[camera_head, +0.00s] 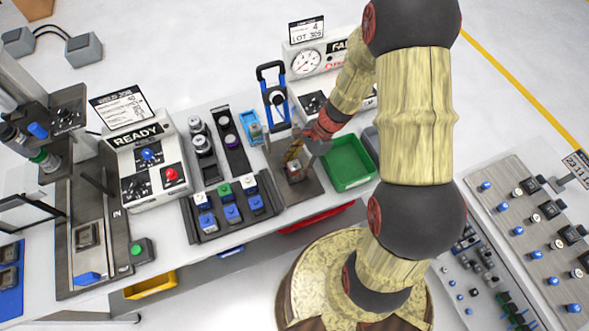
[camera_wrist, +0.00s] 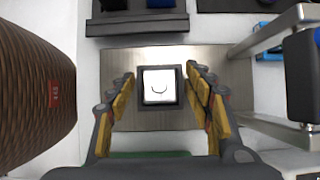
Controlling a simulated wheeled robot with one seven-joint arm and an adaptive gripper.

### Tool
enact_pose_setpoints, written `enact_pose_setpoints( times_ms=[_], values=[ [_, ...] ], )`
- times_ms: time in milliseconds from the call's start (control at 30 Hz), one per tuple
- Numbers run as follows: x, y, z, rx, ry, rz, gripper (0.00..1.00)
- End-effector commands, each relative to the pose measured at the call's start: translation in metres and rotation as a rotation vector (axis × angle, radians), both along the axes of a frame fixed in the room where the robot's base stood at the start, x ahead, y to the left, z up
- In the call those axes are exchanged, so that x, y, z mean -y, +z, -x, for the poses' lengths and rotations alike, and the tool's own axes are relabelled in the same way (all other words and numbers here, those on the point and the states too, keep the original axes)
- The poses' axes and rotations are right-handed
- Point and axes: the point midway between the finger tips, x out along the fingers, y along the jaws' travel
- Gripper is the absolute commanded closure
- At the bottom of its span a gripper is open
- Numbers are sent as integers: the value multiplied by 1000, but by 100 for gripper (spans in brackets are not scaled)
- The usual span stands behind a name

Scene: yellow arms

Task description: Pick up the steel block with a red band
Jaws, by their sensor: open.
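A small steel block (camera_head: 295,173) stands on a metal plate (camera_head: 303,188) near the front of the bench. In the wrist view the block (camera_wrist: 158,87) shows from above as a bright square face with a dark edge and a small curved mark. A red band cannot be made out clearly. My gripper (camera_head: 294,153) is above the block in the head view. In the wrist view my gripper (camera_wrist: 160,76) is open, with one yellow-padded finger left and one right of the block. Gaps show between block and fingers.
A green bin (camera_head: 347,164) stands right of the plate. A blue-framed fixture (camera_head: 272,92) rises behind it. A dark rack (camera_head: 232,212) with blue and white blocks is to the left. A metal frame (camera_wrist: 282,125) stands close right in the wrist view.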

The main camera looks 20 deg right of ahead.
Motion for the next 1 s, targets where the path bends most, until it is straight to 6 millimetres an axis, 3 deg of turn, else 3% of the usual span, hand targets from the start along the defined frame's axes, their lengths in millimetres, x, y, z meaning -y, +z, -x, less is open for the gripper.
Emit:
enact_pose_setpoints(
  times_ms=[67, 1000],
  values=[
    [0, 1, 0, 0, 0, 0, 48],
    [0, 1, 0, 0, 0, 0, 100]
  ],
)
